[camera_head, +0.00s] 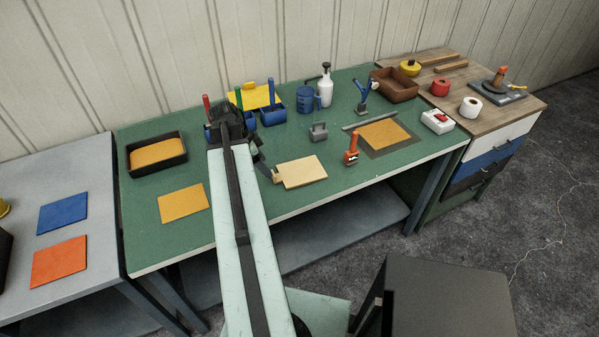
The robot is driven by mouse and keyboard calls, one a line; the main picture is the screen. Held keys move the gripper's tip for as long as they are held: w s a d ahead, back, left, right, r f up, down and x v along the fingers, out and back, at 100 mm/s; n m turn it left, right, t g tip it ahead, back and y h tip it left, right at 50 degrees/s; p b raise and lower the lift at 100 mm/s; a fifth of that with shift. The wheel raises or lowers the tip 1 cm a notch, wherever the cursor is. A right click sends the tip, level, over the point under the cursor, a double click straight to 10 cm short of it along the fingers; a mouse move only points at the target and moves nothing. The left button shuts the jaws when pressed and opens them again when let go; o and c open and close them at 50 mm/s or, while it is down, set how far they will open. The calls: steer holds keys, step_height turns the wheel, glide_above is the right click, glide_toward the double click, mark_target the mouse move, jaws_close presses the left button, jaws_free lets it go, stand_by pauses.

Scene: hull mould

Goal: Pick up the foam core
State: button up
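A pale cream rectangular panel (303,172), which looks like the foam core, is at the front middle of the green table (228,226). I cannot tell whether it lies flat on the table or is slightly raised. My arm reaches across the table from the front, left of the panel. My gripper (272,175) points down by the panel's left edge, touching or very close to it. The fingers are small and dark and partly hidden by my arm, so their opening does not show.
A yellow-orange sheet (183,204) lies left of my arm, with a black tray (157,154) behind it. An orange-handled tool (352,149) stands right of the panel, and a grey weight (318,131) behind it. Blue containers (272,115) and a white bottle (326,88) stand farther back.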

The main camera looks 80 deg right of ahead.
mark_target(273, 181)
steer(key=b+x, duration=0.6)
steer(key=x, duration=0.1)
steer(key=shift+d+f, duration=0.1)
steer(key=shift+f, duration=0.25)
steer(key=shift+r, duration=0.2)
jaws_close()
